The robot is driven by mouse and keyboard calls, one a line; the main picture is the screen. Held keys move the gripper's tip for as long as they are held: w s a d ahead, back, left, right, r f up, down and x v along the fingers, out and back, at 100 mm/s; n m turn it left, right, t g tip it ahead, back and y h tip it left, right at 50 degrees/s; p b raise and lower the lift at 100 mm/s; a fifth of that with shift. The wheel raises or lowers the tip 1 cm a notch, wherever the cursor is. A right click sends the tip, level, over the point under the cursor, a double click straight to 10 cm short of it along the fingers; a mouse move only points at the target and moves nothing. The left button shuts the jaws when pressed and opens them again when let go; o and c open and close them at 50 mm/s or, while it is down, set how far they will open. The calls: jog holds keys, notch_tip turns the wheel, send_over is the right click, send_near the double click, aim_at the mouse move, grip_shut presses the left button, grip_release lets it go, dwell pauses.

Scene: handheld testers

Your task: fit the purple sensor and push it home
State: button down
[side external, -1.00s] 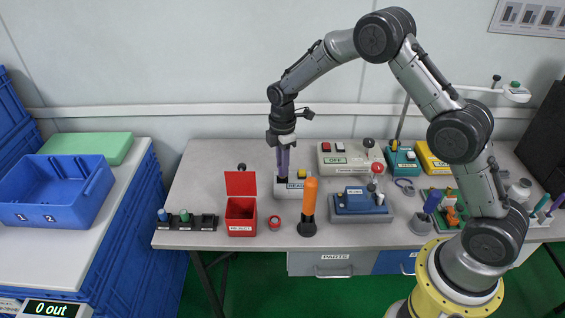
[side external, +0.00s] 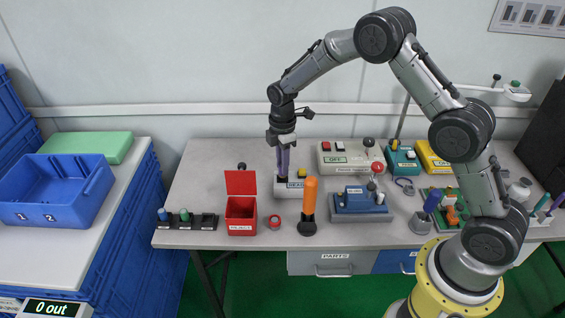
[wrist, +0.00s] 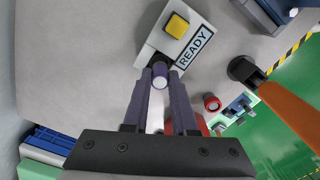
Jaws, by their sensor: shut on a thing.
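The purple sensor (wrist: 160,82) is upright between my fingertips, its pale round end showing in the wrist view. My gripper (wrist: 160,92) is shut on it, with one dark purplish finger on each side. The sensor's lower end is at the dark socket (wrist: 147,57) of a white tester box; how deep it sits is hidden. The tester (wrist: 168,48) has a yellow button (wrist: 177,26) and a label reading READY. In the side view my gripper (side external: 283,160) stands over the tester's left part, and the fingers and sensor merge into one purple shape.
An orange-handled tool (side external: 309,197) stands upright front right of the tester. A blue device (side external: 350,208) is at right, with a grey switch box (side external: 345,160) behind.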

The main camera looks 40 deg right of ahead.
jog(key=shift+f, duration=1.45)
jog(key=c, duration=0.6)
grip_release()
jog(key=shift+c, duration=0.2)
jog(key=shift+r, duration=0.1)
notch_tip(320, 180, up, 14)
